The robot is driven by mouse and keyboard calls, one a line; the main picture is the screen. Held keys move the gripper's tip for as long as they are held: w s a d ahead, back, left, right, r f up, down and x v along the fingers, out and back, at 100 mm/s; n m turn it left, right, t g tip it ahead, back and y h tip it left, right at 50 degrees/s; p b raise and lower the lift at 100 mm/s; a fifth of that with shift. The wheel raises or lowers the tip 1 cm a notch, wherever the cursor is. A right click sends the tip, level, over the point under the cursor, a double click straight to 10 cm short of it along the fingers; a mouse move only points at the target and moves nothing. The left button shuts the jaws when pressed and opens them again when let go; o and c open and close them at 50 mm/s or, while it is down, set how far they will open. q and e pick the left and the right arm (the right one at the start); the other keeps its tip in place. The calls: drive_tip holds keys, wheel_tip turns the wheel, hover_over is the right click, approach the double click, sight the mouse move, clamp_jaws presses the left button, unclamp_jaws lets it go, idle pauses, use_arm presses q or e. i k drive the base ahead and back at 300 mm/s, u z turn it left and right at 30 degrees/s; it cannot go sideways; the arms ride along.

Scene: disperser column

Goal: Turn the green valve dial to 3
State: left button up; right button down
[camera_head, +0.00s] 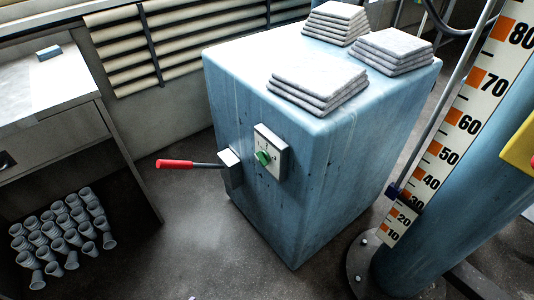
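The green valve dial (263,157) sits on a pale square plate (271,150) on the front face of a blue cabinet (330,150). The plate's markings are too small to read, so I cannot tell which number the dial points to. Just left of the plate, a lever with a red handle (175,164) sticks out to the left from a grey box (230,167). Neither of my grippers shows in the head view.
Stacks of folded grey cloth-like slabs (318,82) lie on the cabinet top. A blue column with a numbered scale (455,125) stands at right on a round base. A grey desk (55,95) is at left, with several grey cups (65,230) below. Floor before the cabinet is clear.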

sight(263, 157)
drive_tip(key=k, duration=0.5)
drive_tip(key=u, duration=2.3)
drive_tip(key=i, duration=1.65)
drive_tip(key=z, duration=2.35)
